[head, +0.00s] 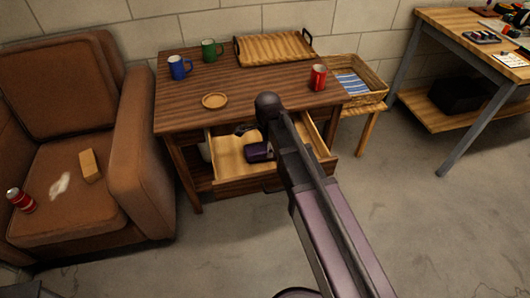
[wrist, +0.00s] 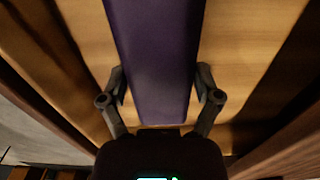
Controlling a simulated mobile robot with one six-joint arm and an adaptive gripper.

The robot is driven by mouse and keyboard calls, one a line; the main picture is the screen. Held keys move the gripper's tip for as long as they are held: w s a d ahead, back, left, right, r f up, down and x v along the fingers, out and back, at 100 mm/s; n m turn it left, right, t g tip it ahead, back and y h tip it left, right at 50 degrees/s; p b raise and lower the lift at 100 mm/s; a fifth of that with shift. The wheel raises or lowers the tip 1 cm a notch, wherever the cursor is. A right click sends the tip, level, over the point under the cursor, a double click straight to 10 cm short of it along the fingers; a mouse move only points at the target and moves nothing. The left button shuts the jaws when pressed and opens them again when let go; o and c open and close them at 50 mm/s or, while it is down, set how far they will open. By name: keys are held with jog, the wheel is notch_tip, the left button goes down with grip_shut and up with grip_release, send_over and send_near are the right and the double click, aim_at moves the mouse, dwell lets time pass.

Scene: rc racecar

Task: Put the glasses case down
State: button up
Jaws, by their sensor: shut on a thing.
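The glasses case (wrist: 153,50) is long and dark purple. In the wrist view it lies lengthwise between the two fingers of my gripper (wrist: 161,85), which is shut on its sides. In the head view a dark purple piece of the case (head: 258,152) shows inside the open drawer (head: 229,158) of the wooden table. My arm hides part of the drawer and most of my gripper there. Light wooden boards of the drawer show below and beside the case in the wrist view. I cannot tell whether the case touches the drawer floor.
The tabletop (head: 235,82) above the drawer bears a blue mug (head: 179,68), a green mug (head: 208,50), a red can (head: 318,77), a small round dish (head: 214,101) and a wooden tray (head: 274,48).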

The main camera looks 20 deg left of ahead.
jog(key=shift+f+b, duration=0.6)
jog(key=shift+f, duration=0.3)
jog(key=shift+f, duration=0.15)
jog(key=o, duration=1.1)
jog(key=shift+c, duration=0.2)
jog(key=shift+r, duration=0.2)
notch_tip(320, 180, up, 12)
jog(key=p, duration=1.2)
